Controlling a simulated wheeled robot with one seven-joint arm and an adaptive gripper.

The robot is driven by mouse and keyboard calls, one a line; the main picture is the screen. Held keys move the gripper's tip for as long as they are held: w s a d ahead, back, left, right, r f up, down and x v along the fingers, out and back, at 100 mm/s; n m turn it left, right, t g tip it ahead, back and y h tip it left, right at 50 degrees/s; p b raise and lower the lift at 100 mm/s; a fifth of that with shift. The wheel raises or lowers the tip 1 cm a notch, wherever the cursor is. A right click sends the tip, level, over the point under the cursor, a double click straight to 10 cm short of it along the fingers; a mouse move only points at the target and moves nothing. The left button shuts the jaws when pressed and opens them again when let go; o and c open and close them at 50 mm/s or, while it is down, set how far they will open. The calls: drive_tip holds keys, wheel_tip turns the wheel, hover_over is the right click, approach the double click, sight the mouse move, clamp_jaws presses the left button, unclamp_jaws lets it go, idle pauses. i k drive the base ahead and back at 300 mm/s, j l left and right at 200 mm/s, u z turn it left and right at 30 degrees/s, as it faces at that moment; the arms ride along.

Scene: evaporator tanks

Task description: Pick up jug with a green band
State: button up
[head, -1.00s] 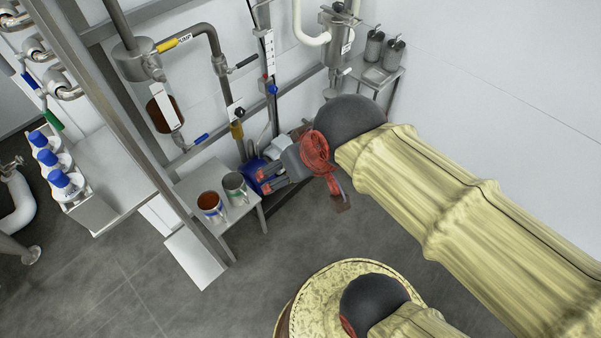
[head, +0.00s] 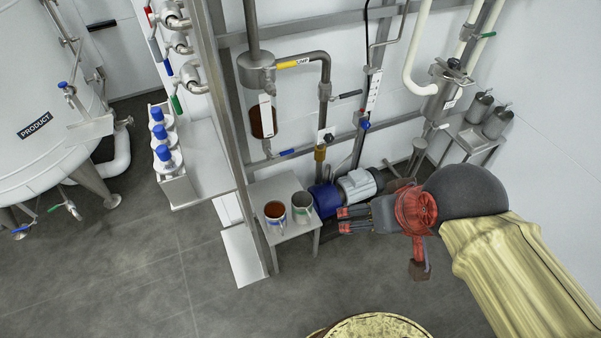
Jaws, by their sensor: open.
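Two metal jugs stand upright side by side on a small steel table (head: 288,239). The right jug (head: 301,210) looks grey inside and carries a greenish band, which is hard to make out now. The left jug (head: 275,215) holds brown liquid and shows a blue band. My gripper (head: 340,220) is to the right of the table, fingers pointing left towards the right jug. It is open and empty, with a visible gap between it and the jug.
A blue and grey pump motor (head: 352,188) sits just behind my gripper. A steel post (head: 235,130) rises left of the table. Several blue-capped bottles (head: 163,145) stand in a rack further left. Pipes line the back wall.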

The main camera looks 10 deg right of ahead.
sight(302, 201)
drive_tip(key=i+j, duration=0.1)
drive_tip(key=j, duration=0.25)
drive_tip(key=i+j, duration=0.15)
drive_tip(key=j, duration=0.2)
drive_tip(key=i+j+z, duration=0.1)
drive_tip(key=j, duration=0.25)
drive_tip(key=i+j, duration=0.1)
drive_tip(key=j, duration=0.25)
